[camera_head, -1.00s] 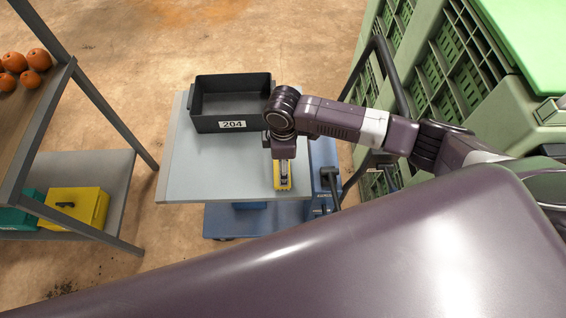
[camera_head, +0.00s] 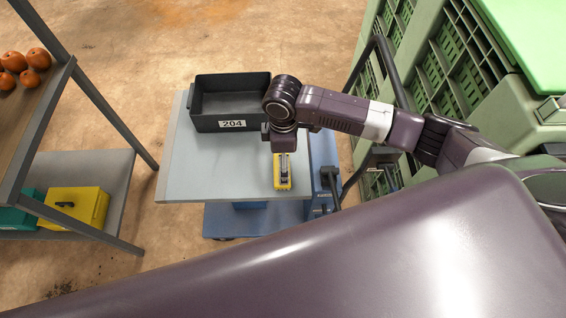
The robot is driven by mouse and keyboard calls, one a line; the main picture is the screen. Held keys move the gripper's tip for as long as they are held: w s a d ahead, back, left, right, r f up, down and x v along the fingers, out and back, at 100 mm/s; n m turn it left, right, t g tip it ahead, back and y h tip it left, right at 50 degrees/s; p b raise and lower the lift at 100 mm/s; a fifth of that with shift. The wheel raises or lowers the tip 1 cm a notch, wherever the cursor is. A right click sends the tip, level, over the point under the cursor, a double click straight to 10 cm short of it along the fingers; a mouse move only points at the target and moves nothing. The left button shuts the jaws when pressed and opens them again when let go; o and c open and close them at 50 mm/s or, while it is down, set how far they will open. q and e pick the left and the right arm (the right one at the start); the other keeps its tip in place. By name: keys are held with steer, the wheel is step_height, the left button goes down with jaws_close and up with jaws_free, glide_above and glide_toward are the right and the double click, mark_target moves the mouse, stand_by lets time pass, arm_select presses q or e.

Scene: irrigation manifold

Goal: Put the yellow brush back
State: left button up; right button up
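The yellow brush (camera_head: 277,183) is on the grey tabletop (camera_head: 199,172), near its front right edge, with a dark grey part along its middle. My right gripper (camera_head: 283,158) reaches down from above at the brush's far end. The wrist hides the fingers for the most part, so I cannot tell whether they are open or shut, or whether they touch the brush. My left gripper is not in view.
A black open bin (camera_head: 206,124) labelled 204 stands at the back of the tabletop. A shelf at left holds orange fruit (camera_head: 38,58), a yellow box (camera_head: 88,203) and a teal box (camera_head: 14,219). Green crates (camera_head: 500,120) stand at right. The tabletop's left side is clear.

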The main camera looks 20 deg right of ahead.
step_height(320, 180, up, 9)
steer(key=shift+b, duration=0.45)
steer(key=shift+r, duration=0.1)
